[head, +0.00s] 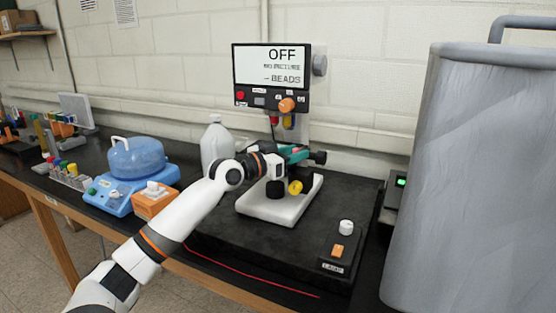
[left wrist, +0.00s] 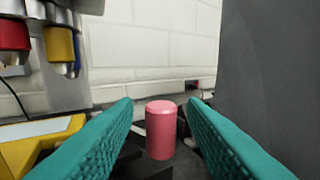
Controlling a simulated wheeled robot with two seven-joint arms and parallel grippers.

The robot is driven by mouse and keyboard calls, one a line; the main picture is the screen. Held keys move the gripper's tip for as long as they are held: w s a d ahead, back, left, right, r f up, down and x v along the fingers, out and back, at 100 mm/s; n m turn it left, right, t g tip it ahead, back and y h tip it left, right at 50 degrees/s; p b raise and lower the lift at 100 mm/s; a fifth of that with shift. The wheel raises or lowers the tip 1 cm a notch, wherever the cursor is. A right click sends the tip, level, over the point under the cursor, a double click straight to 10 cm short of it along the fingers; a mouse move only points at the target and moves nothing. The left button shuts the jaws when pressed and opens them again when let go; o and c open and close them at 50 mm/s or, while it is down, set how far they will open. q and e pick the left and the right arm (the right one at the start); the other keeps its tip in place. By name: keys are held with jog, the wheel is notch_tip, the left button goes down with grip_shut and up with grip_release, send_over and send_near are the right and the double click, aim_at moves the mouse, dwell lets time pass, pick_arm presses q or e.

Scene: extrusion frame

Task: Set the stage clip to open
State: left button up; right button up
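The microscope (head: 257,207) stands on a dark slab, with a display (head: 271,66) above it reading OFF and BEADS. My left gripper (head: 298,153) reaches over its stage. In the left wrist view, the teal fingers (left wrist: 160,120) are open, one on each side of a short pink-red upright cylinder (left wrist: 160,132), apparently the stage clip's knob. A gap shows between the cylinder and each finger. Dark stage parts lie beneath it. The clip's setting cannot be read; my arm and fingers hide much of the stage. My right gripper is not in view.
A large grey vessel (head: 475,170) stands close on the right. A yellow knob (head: 295,187) sits on the microscope's side. A white bottle (head: 216,143) and a blue-lidded device (head: 137,157) stand left. The slab's front has a white knob (head: 346,227) and an orange lamp switch (head: 337,250).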

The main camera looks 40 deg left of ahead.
pick_arm(q)
jog(key=b+v, duration=0.5)
jog(key=v, duration=0.6)
jog(key=shift+s+f, duration=0.1)
dwell(0.5)
